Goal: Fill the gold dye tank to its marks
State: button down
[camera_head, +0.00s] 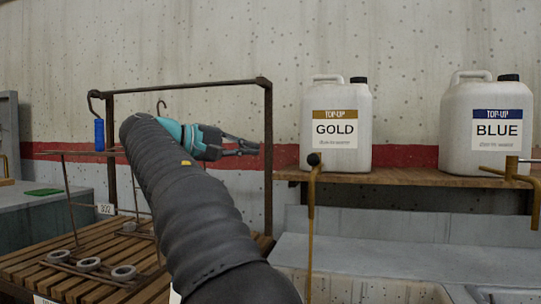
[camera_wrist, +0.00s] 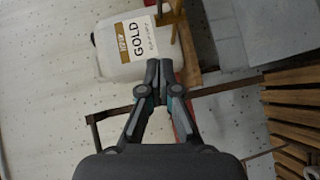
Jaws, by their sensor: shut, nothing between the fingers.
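The gold top-up jug (camera_head: 336,120), white with a black cap and a gold label, stands upright on the wooden shelf. It also shows in the wrist view (camera_wrist: 115,55), turned on its side by the camera angle. A brass lever with a dark round knob (camera_head: 312,190) stands in front of the jug. My gripper (camera_head: 256,149) is shut and empty, to the left of the jug and apart from it. In the wrist view its fingertips (camera_wrist: 153,85) meet just below the jug's picture. No fill marks or liquid level can be made out.
The blue top-up jug (camera_head: 488,120) stands right on the same shelf (camera_head: 415,177), with a brass tap (camera_head: 510,172) before it. Grey basins (camera_head: 400,255) lie below. A rusty rack frame (camera_head: 180,86) with hooks stands left over a slatted wooden bench (camera_head: 30,265) holding several rings.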

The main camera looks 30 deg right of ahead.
aim_at(315, 159)
jog(key=s+d+f+b, duration=0.1)
jog(key=s+d+f, duration=0.1)
jog(key=d, duration=1)
jog(key=shift+s, duration=0.85)
